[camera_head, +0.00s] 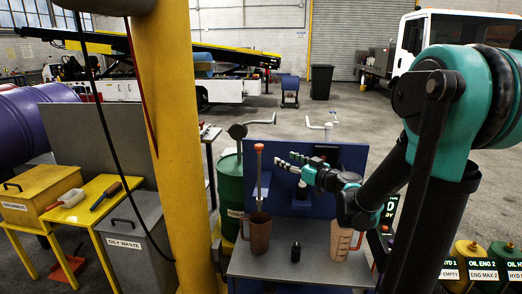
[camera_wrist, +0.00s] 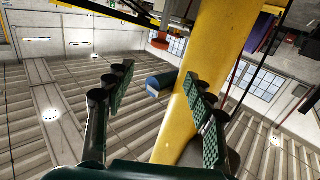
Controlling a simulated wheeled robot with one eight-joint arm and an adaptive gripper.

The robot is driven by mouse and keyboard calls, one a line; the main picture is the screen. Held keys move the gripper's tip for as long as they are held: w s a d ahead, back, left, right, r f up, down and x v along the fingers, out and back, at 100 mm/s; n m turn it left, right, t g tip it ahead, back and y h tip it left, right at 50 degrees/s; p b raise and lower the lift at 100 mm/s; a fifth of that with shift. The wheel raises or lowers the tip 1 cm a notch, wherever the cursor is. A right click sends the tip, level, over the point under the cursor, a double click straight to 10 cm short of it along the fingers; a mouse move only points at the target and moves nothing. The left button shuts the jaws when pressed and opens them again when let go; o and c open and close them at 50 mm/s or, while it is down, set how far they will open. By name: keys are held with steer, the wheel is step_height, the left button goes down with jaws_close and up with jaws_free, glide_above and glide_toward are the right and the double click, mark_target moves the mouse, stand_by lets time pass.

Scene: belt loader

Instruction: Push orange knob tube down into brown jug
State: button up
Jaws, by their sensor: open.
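The brown jug (camera_head: 257,235) stands upright on the grey bench top. The tube with the orange knob (camera_head: 258,148) rises upright above it, its grey lower end at the jug's mouth; how deep it sits cannot be told. My gripper (camera_head: 285,160) is open and empty, pointing left, just right of the tube and slightly below knob height. In the wrist view, which looks upside down, the orange knob (camera_wrist: 160,43) shows beyond and between my open fingers (camera_wrist: 155,95), apart from them. The jug is not clear in that view.
A clear measuring jug (camera_head: 342,242) and a small black bottle (camera_head: 296,251) stand right of the brown jug. A blue panel (camera_head: 358,168) backs the bench. A thick yellow post (camera_head: 170,130) stands to the left, with a green drum (camera_head: 230,190) beside it.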

mark_target(262, 146)
steer(key=x, duration=1.7)
steer(key=shift+r, duration=0.25)
jaws_close()
